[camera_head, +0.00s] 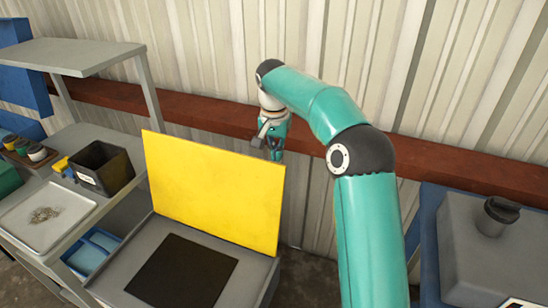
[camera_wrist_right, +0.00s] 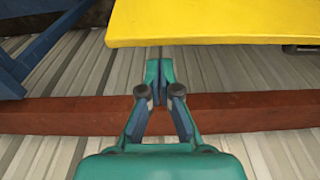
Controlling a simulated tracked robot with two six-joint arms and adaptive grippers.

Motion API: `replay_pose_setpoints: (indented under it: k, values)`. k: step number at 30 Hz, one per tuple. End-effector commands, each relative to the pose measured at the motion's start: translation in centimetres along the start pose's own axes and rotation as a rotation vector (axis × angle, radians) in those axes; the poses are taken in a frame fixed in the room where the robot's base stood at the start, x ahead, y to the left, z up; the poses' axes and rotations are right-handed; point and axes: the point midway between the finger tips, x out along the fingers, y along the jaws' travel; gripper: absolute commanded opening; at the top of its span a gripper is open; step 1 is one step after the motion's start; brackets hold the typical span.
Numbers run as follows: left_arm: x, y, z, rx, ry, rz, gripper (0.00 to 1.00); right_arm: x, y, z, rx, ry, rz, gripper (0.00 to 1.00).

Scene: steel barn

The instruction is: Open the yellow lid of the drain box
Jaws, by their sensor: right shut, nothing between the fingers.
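The yellow lid (camera_head: 213,192) of the drain box stands up steeply along the back edge of the grey box (camera_head: 258,283). A dark square (camera_head: 182,272) shows in the box's top in front of it. My right gripper (camera_head: 275,152) is behind the lid's upper right corner, close to the wall. In the right wrist view the gripper (camera_wrist_right: 159,68) is shut with nothing between its fingertips. The lid's edge (camera_wrist_right: 210,40) shows just beyond the fingertips there, with a gap between them. My left gripper is in neither view.
A grey shelf unit (camera_head: 80,55) stands at the left, with a black bin (camera_head: 103,168) and a pale tray (camera_head: 45,216). A red-brown rail (camera_head: 195,117) runs along the corrugated wall behind. A grey and blue unit (camera_head: 490,250) stands at the right.

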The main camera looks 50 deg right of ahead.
Motion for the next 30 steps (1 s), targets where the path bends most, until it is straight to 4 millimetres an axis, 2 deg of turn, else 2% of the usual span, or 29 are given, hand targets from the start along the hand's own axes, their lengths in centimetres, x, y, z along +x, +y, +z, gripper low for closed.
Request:
replay_pose_setpoints:
  k: [6,19,26,30]
  values:
    - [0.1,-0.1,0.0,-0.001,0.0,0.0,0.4,-0.6,0.0,1.7,-0.001,0.0,0.001,0.0]
    - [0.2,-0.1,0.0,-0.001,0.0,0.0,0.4,-0.6,0.0,2.0,0.001,0.002,0.001,0.0]
    - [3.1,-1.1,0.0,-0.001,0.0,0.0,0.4,-0.8,-0.1,4.4,-0.006,0.065,0.0,0.0]
    - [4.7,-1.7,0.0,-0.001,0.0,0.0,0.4,-1.7,-0.1,7.0,-0.006,0.106,-0.003,0.0]
